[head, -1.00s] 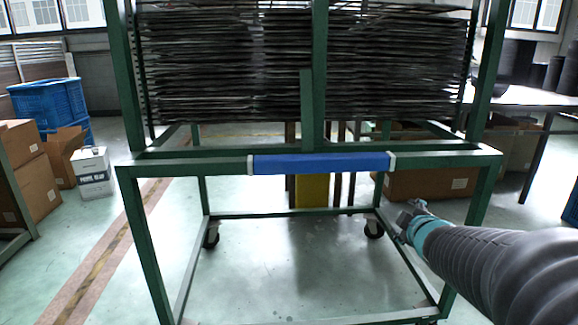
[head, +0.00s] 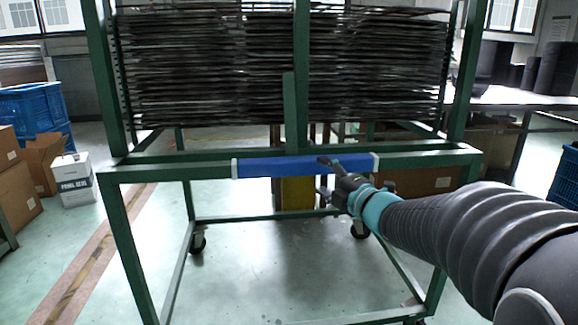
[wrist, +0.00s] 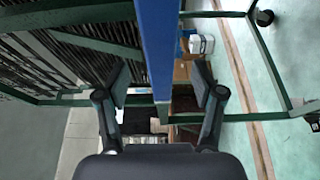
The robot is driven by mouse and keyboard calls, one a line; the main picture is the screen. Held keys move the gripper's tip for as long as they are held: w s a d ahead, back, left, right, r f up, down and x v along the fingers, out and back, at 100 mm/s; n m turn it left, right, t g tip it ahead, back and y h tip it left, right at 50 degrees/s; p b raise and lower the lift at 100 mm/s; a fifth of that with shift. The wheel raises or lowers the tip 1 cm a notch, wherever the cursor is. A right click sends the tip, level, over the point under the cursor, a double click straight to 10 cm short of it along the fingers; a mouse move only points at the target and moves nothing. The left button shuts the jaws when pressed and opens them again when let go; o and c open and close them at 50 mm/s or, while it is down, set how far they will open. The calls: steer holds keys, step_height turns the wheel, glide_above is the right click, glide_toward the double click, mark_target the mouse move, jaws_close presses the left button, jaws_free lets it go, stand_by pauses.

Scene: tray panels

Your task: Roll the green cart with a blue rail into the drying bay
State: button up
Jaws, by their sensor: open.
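The green cart (head: 430,161) stands right in front of me, with stacks of dark trays (head: 220,70) on its upper part and castors below. Its blue rail (head: 270,167) runs along the front bar between two pale end clamps. My gripper (head: 326,178) is at the right part of the rail in the head view, its fingers open. In the wrist view the blue rail (wrist: 156,50) runs down the picture between my two spread fingers (wrist: 163,88), with a gap on each side. I cannot tell whether either finger touches it. I cannot make out the drying bay.
A white box (head: 74,180), cardboard boxes (head: 42,160) and a blue crate (head: 30,108) stand at the left. A table (head: 520,97) stands behind at the right.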

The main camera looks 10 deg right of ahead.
mark_target(311, 168)
steer(key=x, duration=0.8)
jaws_close()
